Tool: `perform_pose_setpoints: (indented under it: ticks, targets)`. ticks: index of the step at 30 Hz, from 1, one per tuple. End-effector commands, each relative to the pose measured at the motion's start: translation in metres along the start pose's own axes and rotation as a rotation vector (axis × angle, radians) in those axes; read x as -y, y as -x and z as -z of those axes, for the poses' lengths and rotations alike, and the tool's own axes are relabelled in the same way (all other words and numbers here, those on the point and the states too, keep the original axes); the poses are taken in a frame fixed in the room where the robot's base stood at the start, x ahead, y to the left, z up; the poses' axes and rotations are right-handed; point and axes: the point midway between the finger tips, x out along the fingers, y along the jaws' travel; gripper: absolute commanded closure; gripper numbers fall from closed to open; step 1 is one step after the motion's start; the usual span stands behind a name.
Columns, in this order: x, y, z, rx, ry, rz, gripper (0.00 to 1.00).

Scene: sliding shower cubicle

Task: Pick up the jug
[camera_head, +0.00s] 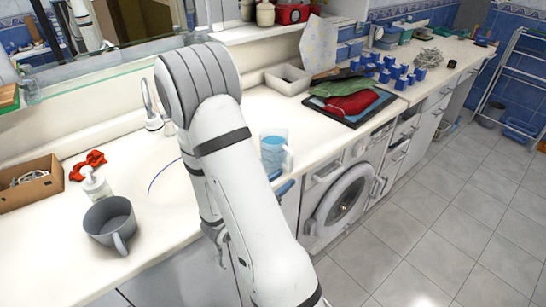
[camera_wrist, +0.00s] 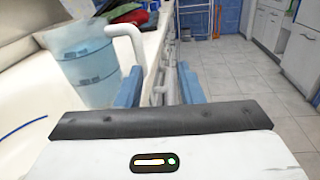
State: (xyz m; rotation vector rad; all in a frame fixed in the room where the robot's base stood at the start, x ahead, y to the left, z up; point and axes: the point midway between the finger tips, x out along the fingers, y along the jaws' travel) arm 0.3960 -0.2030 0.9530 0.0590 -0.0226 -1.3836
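A translucent blue jug (camera_head: 273,152) with a white handle stands upright on the counter near its front edge. In the wrist view the jug (camera_wrist: 85,68) is at the upper left, its handle (camera_wrist: 136,42) facing right. My gripper (camera_wrist: 160,85) is open and empty. Its left blue finger is close to the handle's lower part; I cannot tell whether they touch. In the head view my gripper (camera_head: 284,183) is mostly hidden by my arm, with a blue finger part showing just below the jug.
A grey mug-like vessel (camera_head: 110,222), a soap bottle (camera_head: 96,186) and a cardboard box (camera_head: 30,184) stand on the left counter. A black tray (camera_head: 352,120) with folded cloths lies right of the jug. A washing machine (camera_head: 343,195) is below; the tiled floor is clear.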

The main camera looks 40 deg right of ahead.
Motion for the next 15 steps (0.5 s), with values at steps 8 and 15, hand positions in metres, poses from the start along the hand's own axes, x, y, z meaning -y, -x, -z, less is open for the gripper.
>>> perform_pose_setpoints:
  ticks: [8,15]
  targets:
    - [-0.016,-0.007,0.016,0.017,0.058,-0.097,0.66]
    - [-0.019,-0.030,0.015,0.016,0.058,-0.094,0.66]
